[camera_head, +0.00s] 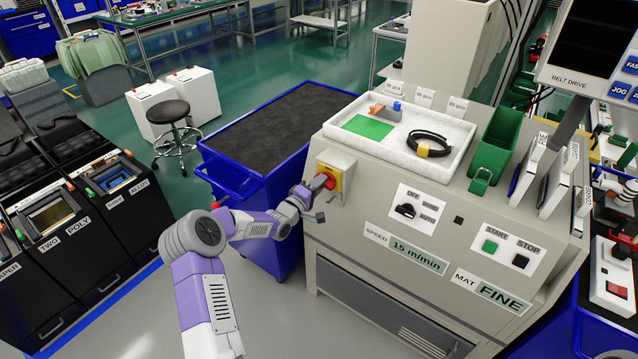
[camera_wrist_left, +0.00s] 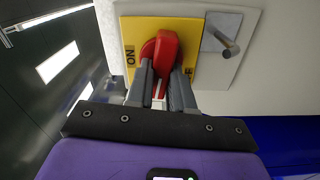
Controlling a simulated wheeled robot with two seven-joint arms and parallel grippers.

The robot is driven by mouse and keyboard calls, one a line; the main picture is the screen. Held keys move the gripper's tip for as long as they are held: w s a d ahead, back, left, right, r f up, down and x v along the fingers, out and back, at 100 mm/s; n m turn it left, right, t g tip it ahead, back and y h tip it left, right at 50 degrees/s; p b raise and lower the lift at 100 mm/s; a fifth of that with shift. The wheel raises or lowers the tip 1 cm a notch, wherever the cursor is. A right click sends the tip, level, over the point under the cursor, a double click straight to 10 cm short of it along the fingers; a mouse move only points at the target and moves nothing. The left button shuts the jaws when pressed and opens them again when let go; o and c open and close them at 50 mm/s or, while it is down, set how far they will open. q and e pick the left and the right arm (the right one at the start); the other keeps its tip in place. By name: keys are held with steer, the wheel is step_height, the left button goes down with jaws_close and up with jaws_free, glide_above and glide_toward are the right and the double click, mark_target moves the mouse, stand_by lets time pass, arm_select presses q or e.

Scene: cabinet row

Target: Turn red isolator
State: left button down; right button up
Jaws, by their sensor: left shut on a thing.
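The red isolator (camera_head: 328,180) is a red rotary handle on a yellow plate, on the left end of the grey machine's front. In the left wrist view the red handle (camera_wrist_left: 161,52) stands out from the yellow plate (camera_wrist_left: 131,35), with "ON" lettered at the plate's left. My left gripper (camera_head: 311,191) is at the handle; in the left wrist view its two fingers (camera_wrist_left: 162,75) close around the handle from both sides. The fingers hide part of the handle and the plate's lower lettering. My right gripper does not show.
A metal peg on a grey bracket (camera_wrist_left: 222,38) sits beside the yellow plate. The machine front carries a black selector knob (camera_head: 405,210), a green start button (camera_head: 490,246) and a black stop button (camera_head: 520,261). A blue-sided cart (camera_head: 230,177) stands left of the machine.

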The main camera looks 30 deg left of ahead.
arm_select(q)
steer(key=shift+r+n, duration=0.1)
steer(key=shift+n, duration=0.8)
steer(key=c, duration=1.2)
jaws_free()
steer(key=shift+o, duration=1)
steer(key=shift+w, duration=0.1)
steer(key=s+p, duration=0.1)
steer(key=s, duration=0.6)
steer(key=shift+s+a, duration=0.25)
steer(key=shift+s, duration=0.05)
